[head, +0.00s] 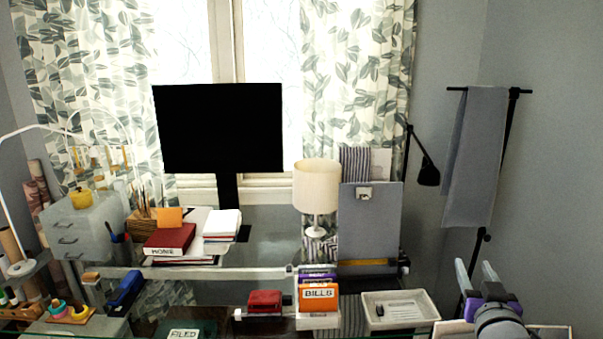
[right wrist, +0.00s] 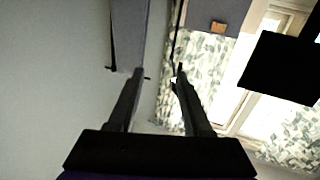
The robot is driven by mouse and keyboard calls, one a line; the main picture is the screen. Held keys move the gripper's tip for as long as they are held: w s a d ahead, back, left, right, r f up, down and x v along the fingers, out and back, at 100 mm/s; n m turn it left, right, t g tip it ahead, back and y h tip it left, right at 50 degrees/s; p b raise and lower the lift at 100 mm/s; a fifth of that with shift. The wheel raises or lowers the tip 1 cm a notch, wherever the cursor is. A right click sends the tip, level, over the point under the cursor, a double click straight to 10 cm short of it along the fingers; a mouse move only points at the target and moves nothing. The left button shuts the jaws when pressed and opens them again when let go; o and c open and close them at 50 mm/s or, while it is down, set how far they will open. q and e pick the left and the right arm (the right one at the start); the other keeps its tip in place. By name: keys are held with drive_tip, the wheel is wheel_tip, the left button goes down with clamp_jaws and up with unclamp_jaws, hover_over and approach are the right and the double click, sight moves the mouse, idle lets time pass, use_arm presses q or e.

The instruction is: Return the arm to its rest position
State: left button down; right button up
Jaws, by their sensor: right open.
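My right gripper (head: 476,275) is at the lower right of the head view, raised to the right of the desk and pointing up and away. Its two fingers are apart with nothing between them. In the right wrist view the same open gripper (right wrist: 158,75) points toward the grey wall and curtain, and its fingers touch nothing. My left gripper does not show in either view.
A glass desk (head: 270,230) holds a black monitor (head: 218,128), a lamp (head: 316,187), an orange bills file (head: 319,297), a red punch (head: 265,301) and a white tray (head: 400,311). A stand with a grey cloth (head: 474,155) is behind my right gripper.

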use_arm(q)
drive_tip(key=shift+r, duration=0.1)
use_arm(e)
drive_tip(key=s+a+f+n+g+y, duration=0.1)
drive_tip(key=s+a+f+g, duration=0.5)
drive_tip(key=s+f, duration=0.6)
drive_tip(key=s+a+f+n+g+y, duration=0.1)
drive_tip(key=s+a+f+g+y, duration=0.2)
drive_tip(key=s+a+f, duration=0.7)
wheel_tip(320, 180, down, 7)
drive_tip(key=s+g, duration=0.1)
drive_tip(key=g, duration=0.1)
drive_tip(key=shift+s+f+n+g+y, duration=0.15)
drive_tip(key=shift+s+n+g+y, duration=0.15)
drive_tip(key=shift+s+g, duration=0.1)
drive_tip(key=shift+w, duration=0.1)
